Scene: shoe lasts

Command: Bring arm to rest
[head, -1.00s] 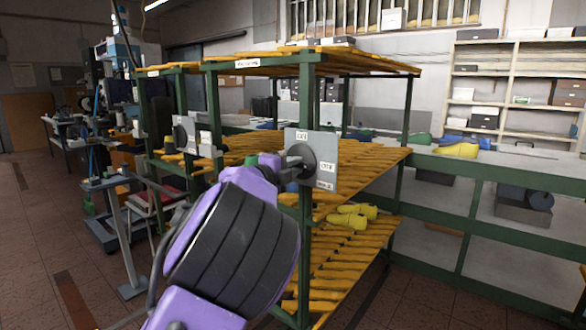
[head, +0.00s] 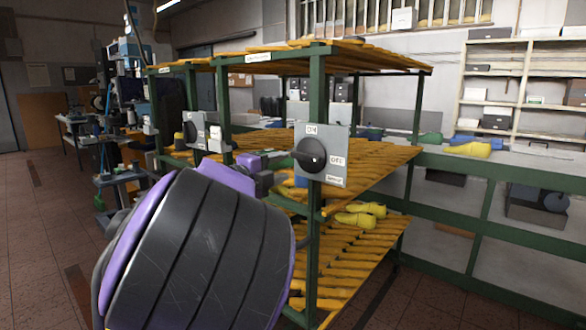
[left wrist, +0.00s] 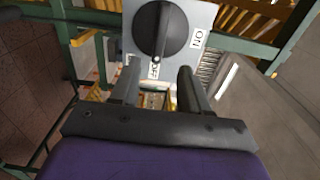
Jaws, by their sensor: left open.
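My left gripper (head: 277,183) is open and empty, in front of the shelf rack and just below and left of the switch's knob. In the left wrist view the two dark fingers (left wrist: 160,86) stand apart, below the knob, with nothing between them. The switch is a grey plate (head: 337,160) on the rack's green front post, with a round black knob (head: 310,154) and white labels, one reading OFF. The knob also shows in the left wrist view (left wrist: 160,32), clear of the fingers. My right gripper is not in view.
The green-framed rack (head: 317,95) with yellow slatted shelves stands close in front of my arm. Yellow shoe lasts (head: 360,214) lie on its lower shelf. A second switch plate (head: 195,130) is farther left. The tiled floor (head: 45,240) at left is open.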

